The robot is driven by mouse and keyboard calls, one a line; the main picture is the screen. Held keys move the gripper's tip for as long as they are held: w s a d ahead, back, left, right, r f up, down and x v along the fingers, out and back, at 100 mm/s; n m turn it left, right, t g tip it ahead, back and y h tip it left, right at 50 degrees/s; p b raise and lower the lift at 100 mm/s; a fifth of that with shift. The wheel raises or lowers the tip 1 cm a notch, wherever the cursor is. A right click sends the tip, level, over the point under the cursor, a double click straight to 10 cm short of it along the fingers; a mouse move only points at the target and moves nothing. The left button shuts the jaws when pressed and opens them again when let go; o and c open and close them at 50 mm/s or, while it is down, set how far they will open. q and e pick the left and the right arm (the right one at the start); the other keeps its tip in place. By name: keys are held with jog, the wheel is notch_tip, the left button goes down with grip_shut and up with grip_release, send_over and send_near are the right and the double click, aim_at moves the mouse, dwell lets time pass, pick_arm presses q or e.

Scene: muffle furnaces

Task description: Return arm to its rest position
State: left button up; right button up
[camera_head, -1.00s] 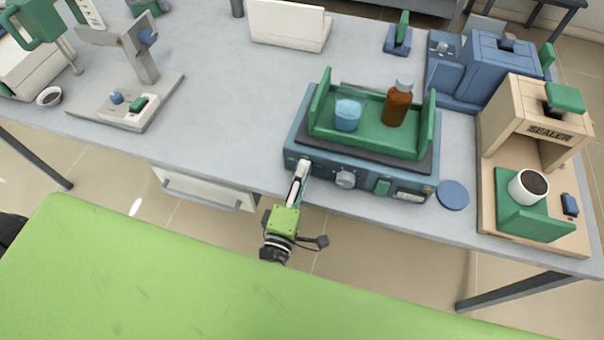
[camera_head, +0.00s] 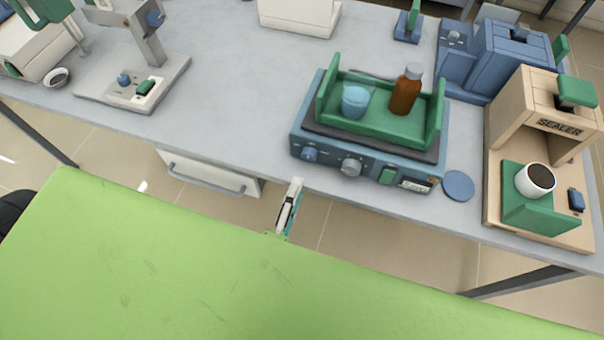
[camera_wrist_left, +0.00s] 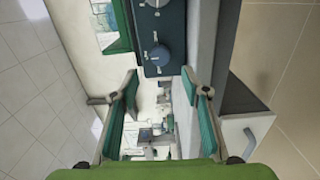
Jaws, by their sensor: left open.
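My left gripper (camera_head: 291,205) shows in the head view in front of the bench edge, below the shaker. Most of its arm is hidden behind the large green surface in the foreground. In the left wrist view its two teal-padded fingers (camera_wrist_left: 160,120) stand apart with nothing between them. The blue shaker (camera_head: 345,167) with knobs on its front stands on the bench beyond the gripper, apart from it. Its front also shows in the left wrist view (camera_wrist_left: 163,30). My right gripper is not in view.
The grey bench (camera_head: 230,90) has a clear stretch left of the shaker. The shaker's green tray (camera_head: 385,128) holds a blue beaker (camera_head: 355,101) and a brown bottle (camera_head: 405,92). A sealer (camera_head: 535,125) with a white cup (camera_head: 535,180) is at right. A drawer (camera_head: 205,172) sits under the bench.

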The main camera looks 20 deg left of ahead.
pick_arm(q)
jog(key=shift+s, duration=1.15)
jog(key=s+f+m+g+h, duration=0.1)
jog(key=s+f+m+g, duration=0.2)
jog(key=f, duration=0.6)
jog(key=s+f+m+g+h, duration=0.15)
jog(key=f+m, duration=0.35)
jog(key=f, duration=0.5)
jog(key=s+f+m+g, duration=0.2)
jog(key=f+m+g, duration=0.2)
jog(key=f, duration=0.5)
jog(key=s+a+f+m+g+y, duration=0.1)
jog(key=s+a+f+m+g, duration=0.3)
jog(key=s+f, duration=0.4)
jog(key=s+a+f+m+g+y, duration=0.1)
jog(key=s+a+f+m+g, duration=0.3)
jog(key=s+a+f, duration=0.3)
jog(key=s, duration=0.5)
jog(key=shift+f, duration=0.4)
